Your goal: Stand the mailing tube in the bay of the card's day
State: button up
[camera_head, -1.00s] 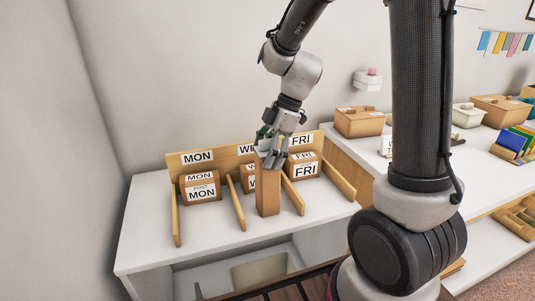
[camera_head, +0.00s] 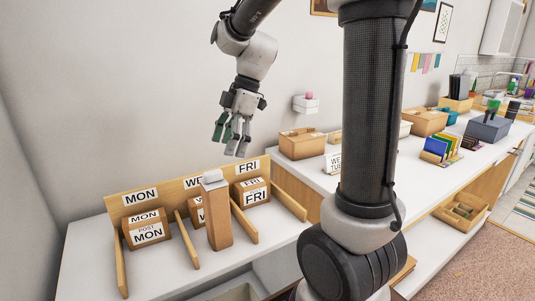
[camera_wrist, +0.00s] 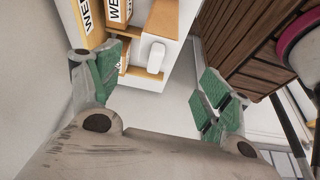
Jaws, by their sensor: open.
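The mailing tube (camera_head: 218,222) is a tall brown square-sided box with a white cap. It stands upright at the front of the middle bay, between two wooden dividers, below the partly hidden WED sign (camera_head: 194,182). The wrist view shows its white cap (camera_wrist: 156,57). My gripper (camera_head: 233,142) is open and empty, above the tube and apart from it. The card (camera_head: 333,163) stands on the counter to the right. Its letters begin "WE" above "TUE", and my arm hides its right part.
The MON bay (camera_head: 141,196) and FRI bay (camera_head: 247,166) each hold a labelled brown box. A box in the middle bay (camera_head: 197,210) is mostly hidden behind the tube. A wooden bin (camera_head: 302,146) and other containers stand on the right counter.

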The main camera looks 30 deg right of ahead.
jog(key=s+d+r+m+t+h, duration=0.1)
jog(key=s+d+m+t+h, duration=0.1)
jog(key=s+d+m, duration=0.3)
jog(key=s+d+m+t+h, duration=0.2)
jog(key=s+d+m, duration=0.3)
jog(key=s+m, duration=0.7)
jog(key=shift+s+r, duration=0.35)
jog(key=shift+s, duration=0.4)
